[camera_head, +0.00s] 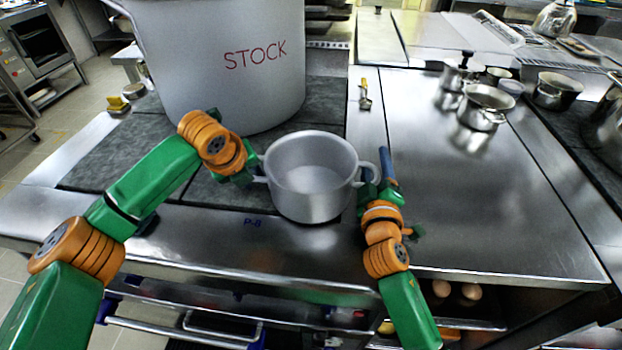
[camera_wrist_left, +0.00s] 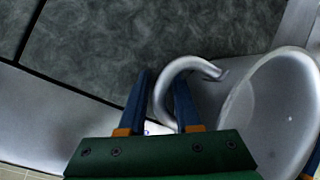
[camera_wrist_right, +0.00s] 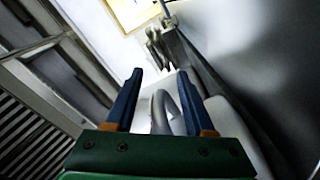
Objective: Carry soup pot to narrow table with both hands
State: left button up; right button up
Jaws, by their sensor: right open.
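The soup pot (camera_head: 308,190), silver and open-topped, stands upright on the stove counter (camera_head: 200,222), in front of the large STOCK pot (camera_head: 225,75). My left gripper (camera_head: 254,172) is at its left handle. In the left wrist view the left handle (camera_wrist_left: 160,100) passes between the fingers, which stand a little apart; I cannot tell whether they grip it. My right gripper (camera_head: 377,178) is open at the right handle. In the right wrist view the right handle (camera_wrist_right: 160,110) loops between its spread fingers. I cannot tell which surface is the narrow table.
A wide steel worktop (camera_head: 470,200) lies to the right, largely clear in front. Smaller pots (camera_head: 485,105) stand at its back right. A yellow-handled utensil (camera_head: 364,92) lies behind the soup pot. Eggs (camera_head: 455,290) lie on a shelf below.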

pick_arm(q)
jog(key=c, duration=0.4)
pick_arm(e)
jog(key=c, duration=0.3)
pick_arm(q)
grip_shut()
pick_arm(e)
grip_shut()
pick_arm(q)
jog(key=shift+r, duration=0.1)
pick_arm(e)
jog(key=shift+r, duration=0.15)
